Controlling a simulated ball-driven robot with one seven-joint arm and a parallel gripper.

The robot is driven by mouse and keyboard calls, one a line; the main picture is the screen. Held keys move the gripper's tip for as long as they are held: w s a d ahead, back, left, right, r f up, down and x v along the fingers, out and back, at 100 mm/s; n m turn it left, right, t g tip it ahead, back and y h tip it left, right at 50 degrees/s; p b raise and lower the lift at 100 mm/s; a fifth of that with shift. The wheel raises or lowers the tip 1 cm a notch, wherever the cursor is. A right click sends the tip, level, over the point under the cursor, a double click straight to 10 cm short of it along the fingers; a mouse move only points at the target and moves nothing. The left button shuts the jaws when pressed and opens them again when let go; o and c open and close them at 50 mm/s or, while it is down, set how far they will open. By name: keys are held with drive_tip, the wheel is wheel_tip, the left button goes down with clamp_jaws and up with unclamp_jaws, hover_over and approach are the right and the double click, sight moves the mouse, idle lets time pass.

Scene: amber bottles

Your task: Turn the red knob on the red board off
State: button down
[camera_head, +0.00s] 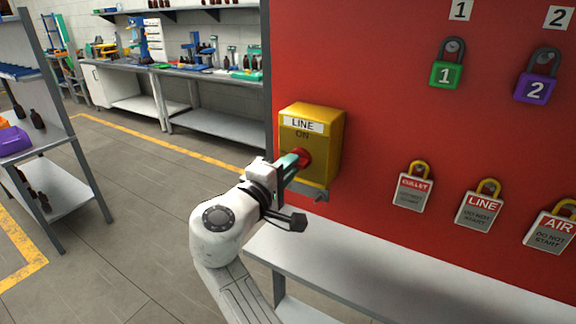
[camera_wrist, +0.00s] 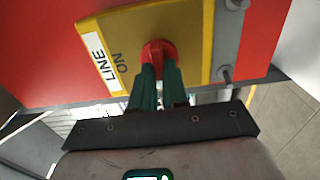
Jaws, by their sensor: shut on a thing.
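The red board (camera_head: 395,95) fills the right of the head view. A yellow box (camera_head: 328,150) labelled "LINE" and "ON" is mounted at its left edge. The red knob (camera_head: 302,157) sits on the front face of this box. In the wrist view the knob (camera_wrist: 158,50) shows between my green fingertips. My gripper (camera_head: 297,161) is shut on the knob, and it also shows in the wrist view (camera_wrist: 158,72). The fingers hide part of the knob, and its exact angle is hard to tell.
Green (camera_head: 447,72) and purple (camera_head: 536,88) padlocks and several tagged padlocks hang on the board to the right. A pale shelf (camera_head: 400,275) runs below the board. A rack (camera_head: 50,190) with bottles stands at the left. Open floor (camera_head: 150,210) lies between.

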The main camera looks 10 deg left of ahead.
drive_tip(key=shift+a, duration=0.1)
drive_tip(key=c, duration=1.1)
unclamp_jaws()
drive_tip(key=shift+c, duration=0.2)
drive_tip(key=b+v, duration=0.2)
drive_tip(key=v, duration=0.8)
drive_tip(key=shift+s+b, duration=0.35)
drive_tip(key=shift+a, duration=0.15)
